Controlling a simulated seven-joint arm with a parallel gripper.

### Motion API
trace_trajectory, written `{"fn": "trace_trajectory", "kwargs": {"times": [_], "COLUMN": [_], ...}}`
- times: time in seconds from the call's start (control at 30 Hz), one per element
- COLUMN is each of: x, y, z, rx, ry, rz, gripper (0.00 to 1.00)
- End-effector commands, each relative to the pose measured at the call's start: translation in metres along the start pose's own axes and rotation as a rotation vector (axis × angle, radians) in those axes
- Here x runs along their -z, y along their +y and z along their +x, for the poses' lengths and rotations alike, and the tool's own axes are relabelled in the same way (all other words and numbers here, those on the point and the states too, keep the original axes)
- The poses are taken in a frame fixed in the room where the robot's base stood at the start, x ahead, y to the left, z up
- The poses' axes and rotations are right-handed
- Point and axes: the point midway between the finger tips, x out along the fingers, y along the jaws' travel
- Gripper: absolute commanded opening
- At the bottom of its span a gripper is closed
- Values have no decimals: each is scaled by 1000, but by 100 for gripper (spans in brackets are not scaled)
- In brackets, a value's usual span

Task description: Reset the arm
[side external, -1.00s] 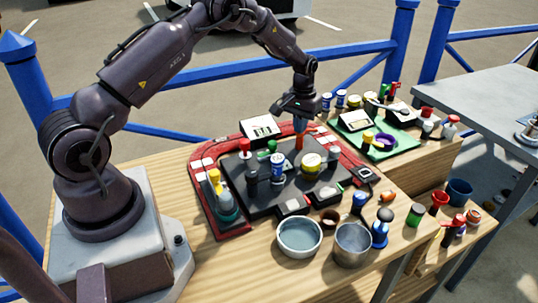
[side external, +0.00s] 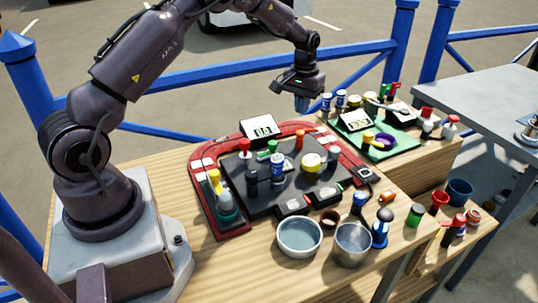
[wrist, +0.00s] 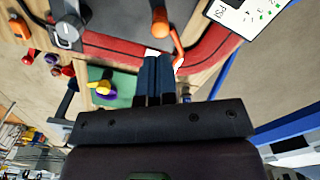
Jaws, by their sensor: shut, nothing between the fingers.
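My gripper (side external: 302,104) is raised above the back edge of the red and black work mat, clear of everything on it. Its blue fingers are together with nothing between them; they also show in the wrist view (wrist: 160,78). An orange-red bottle (side external: 299,140) stands upright on the black mat (side external: 245,203) below my gripper. It also shows just beyond the fingertips in the wrist view (wrist: 160,24), where it looks apart from them.
Several bottles and a yellow-topped jar (side external: 312,162) stand on the black mat. A white display box (side external: 258,130) sits at the back. A green tray (side external: 397,147) is at the right. A blue railing (side external: 235,77) runs behind the table.

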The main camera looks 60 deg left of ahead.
Motion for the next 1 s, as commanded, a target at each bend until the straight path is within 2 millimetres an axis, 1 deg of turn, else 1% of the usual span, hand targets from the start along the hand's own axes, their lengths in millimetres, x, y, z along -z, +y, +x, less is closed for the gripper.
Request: {"fn": "trace_trajectory", "kwargs": {"times": [0.13, 0.23, 0.3, 0.37, 0.57, 0.6, 0.67, 0.7, 0.77, 0.8, 0.87, 0.9, 0.97, 1.0], "x": [-1, -17, -32, -46, -101, -114, -134, -148, -170, -184, -206, -220, -241, -255], "y": [0, -4, -5, -2, 10, 13, 16, 18, 20, 21, 22, 22, 21, 20], "z": [2, 15, 10, -4, -63, -76, -94, -106, -121, -131, -143, -150, -160, -164], "rx": [1, 9, 11, 10, 1, -2, -7, -10, -15, -19, -26, -30, -37, -43], "ry": [-2, -47, -64, -65, -28, -14, 9, 27, 53, 72, 102, 124, 158, 182], "rz": [15, 27, 40, 62, 148, 168, 197, 217, 248, 269, 298, 317, 345, 364], "gripper": [0, 0, 0, 0, 0, 0, 0, 0, 0, 0, 0, 0, 0, 0]}}
